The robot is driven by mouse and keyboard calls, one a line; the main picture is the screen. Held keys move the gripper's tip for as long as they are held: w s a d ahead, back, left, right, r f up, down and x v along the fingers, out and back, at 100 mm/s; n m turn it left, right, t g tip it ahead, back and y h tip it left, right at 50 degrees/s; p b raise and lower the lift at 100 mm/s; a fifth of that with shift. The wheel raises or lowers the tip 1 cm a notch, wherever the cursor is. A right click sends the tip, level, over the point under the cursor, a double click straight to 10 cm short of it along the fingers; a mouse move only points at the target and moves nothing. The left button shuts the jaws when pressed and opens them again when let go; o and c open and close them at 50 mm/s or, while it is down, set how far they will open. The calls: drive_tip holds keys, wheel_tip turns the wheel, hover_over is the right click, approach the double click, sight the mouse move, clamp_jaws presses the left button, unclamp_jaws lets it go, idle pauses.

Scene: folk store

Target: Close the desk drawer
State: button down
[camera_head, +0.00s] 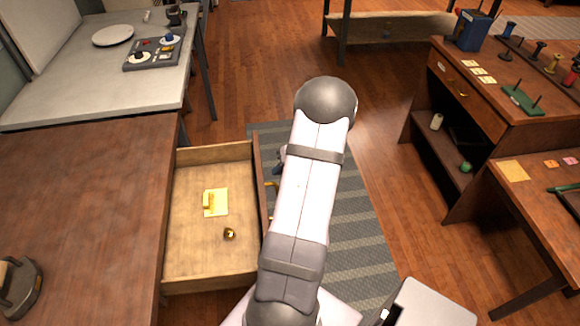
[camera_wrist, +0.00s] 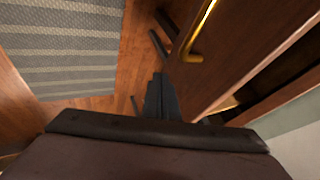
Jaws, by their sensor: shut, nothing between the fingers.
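The desk drawer (camera_head: 182,255) is pulled far out of the brown wooden desk (camera_head: 85,190), toward the right in the head view. Its front panel (camera_head: 260,190) carries gold handles (camera_head: 270,184); a gold handle also shows close up in the wrist view (camera_wrist: 188,45). In the drawer lie a yellow paper (camera_head: 220,203) with a gold item on it and a small round gold object (camera_head: 229,233). My gripper (camera_wrist: 158,82) is shut and empty, on the outer side of the drawer front. The head view shows only a dark bit of it past my arm; contact is unclear.
A grey striped rug (camera_head: 350,240) lies on the wooden floor beside the drawer. A grey table (camera_head: 95,75) with a plate and a control panel stands at back left. An iron (camera_head: 18,285) sits on the desk. Brown workbenches (camera_head: 475,110) stand at right.

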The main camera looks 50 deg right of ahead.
drive_tip(key=shift+w+a+r, duration=0.1)
drive_tip(key=shift+w+a, duration=0.75)
drive_tip(key=shift+a, duration=0.1)
drive_tip(key=b, duration=1)
hover_over(188, 193)
drive_tip(key=shift+s+d, duration=0.35)
drive_tip(key=shift+d, duration=0.1)
drive_tip(key=shift+w+a+r, duration=0.1)
drive_tip(key=shift+w+a, duration=0.3)
drive_tip(key=shift+a, duration=0.05)
